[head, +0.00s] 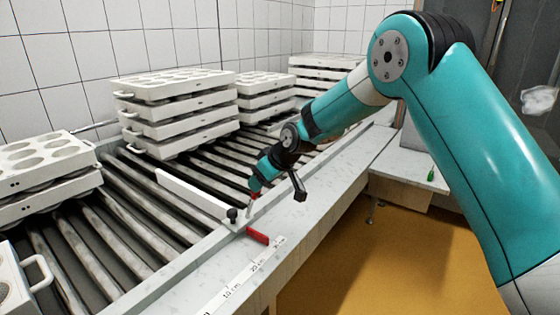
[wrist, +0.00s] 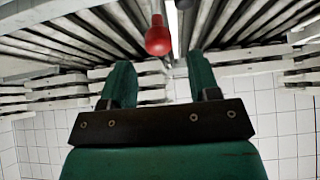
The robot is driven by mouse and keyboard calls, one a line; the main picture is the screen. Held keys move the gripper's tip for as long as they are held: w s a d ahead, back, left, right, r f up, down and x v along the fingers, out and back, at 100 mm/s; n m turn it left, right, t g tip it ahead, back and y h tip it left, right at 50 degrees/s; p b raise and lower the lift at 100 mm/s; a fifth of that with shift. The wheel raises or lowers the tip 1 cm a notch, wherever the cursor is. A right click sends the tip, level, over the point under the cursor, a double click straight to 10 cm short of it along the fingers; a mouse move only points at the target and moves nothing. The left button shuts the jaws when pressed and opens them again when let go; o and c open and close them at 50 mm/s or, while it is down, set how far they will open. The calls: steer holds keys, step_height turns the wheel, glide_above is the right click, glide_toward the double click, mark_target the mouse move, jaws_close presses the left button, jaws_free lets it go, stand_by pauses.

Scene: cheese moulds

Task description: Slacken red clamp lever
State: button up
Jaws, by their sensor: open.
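The red clamp lever (head: 257,236) lies on the ledge beside the roller conveyor, at the end of a white bar (head: 195,194) with a black knob (head: 232,214). In the wrist view a red rounded end (wrist: 158,40) shows beyond the fingertips, roughly between them. My gripper (head: 254,189) is above and slightly behind the lever in the head view, pointing down, apart from it. In the wrist view my gripper (wrist: 159,66) has its two green fingers wide apart, with nothing held.
Stacks of white cheese moulds (head: 180,112) stand on the rollers (head: 110,215), against a tiled wall. A ruler strip (head: 240,280) runs along the ledge in front. A small table (head: 405,165) with a green item stands at the right. The yellow floor (head: 375,260) is open.

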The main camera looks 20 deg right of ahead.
steer(key=v, duration=1.2)
steer(key=shift+b, duration=0.45)
steer(key=s+a+r+g+p, duration=0.1)
steer(key=s+r+g+p, duration=0.1)
steer(key=s, duration=1.6)
steer(key=s+a+r+g+p, duration=0.2)
steer(key=s+r+g, duration=0.1)
steer(key=s, duration=1.5)
steer(key=shift+a+m+g, duration=0.2)
steer(key=shift+m+g, duration=0.1)
steer(key=shift+g, duration=0.1)
